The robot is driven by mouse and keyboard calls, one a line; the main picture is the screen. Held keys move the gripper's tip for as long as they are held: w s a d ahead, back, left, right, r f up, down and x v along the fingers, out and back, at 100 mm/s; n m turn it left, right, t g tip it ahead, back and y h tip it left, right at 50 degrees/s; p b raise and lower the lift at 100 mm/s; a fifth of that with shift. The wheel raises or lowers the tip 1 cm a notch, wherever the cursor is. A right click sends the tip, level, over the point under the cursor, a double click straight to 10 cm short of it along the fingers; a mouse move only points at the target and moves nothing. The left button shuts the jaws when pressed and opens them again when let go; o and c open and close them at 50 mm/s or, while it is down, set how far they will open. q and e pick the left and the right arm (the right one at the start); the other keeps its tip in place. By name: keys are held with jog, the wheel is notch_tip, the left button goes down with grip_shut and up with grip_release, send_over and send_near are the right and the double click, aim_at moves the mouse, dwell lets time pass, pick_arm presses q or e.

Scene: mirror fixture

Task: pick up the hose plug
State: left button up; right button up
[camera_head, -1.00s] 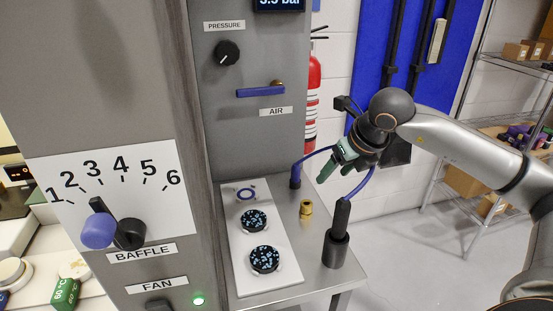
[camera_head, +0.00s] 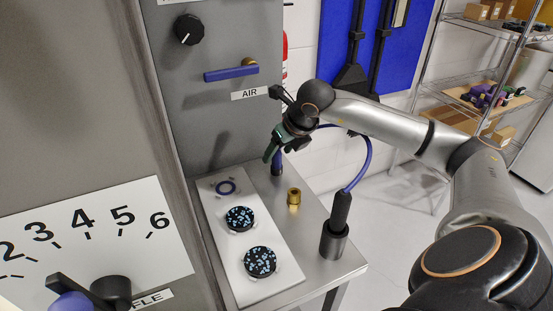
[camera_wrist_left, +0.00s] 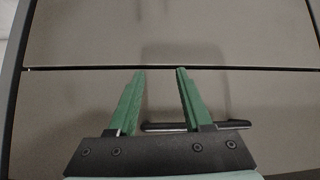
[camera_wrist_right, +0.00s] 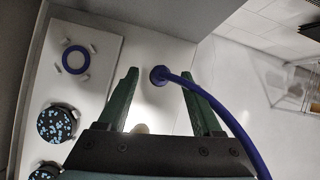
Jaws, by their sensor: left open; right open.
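The hose plug (camera_head: 341,208) has a black grip and stands upright in a dark cylindrical holder (camera_head: 333,243) at the table's front right. A blue hose (camera_head: 367,160) rises from its top and arcs back to a dark blue post (camera_head: 277,163). My right gripper (camera_head: 273,155) is open and empty over the rear of the table, up and left of the plug. In the right wrist view the hose (camera_wrist_right: 218,103) runs from the post across the right finger of my gripper (camera_wrist_right: 158,82); the plug is out of view there. My left gripper (camera_wrist_left: 158,72) is open and empty.
A brass fitting (camera_head: 294,197) stands on the metal table between post and holder. A white plate (camera_head: 226,258) carries a blue ring (camera_head: 227,188) and two speckled black discs (camera_head: 240,218). A grey panel with a blue lever (camera_head: 231,73) stands behind. My left gripper faces grey panels (camera_wrist_left: 60,110).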

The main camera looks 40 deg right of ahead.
aim_at(273, 159)
jog(key=x, duration=0.5)
jog(key=shift+w+d+p, duration=0.1)
jog(key=shift+p, duration=0.3)
grip_shut()
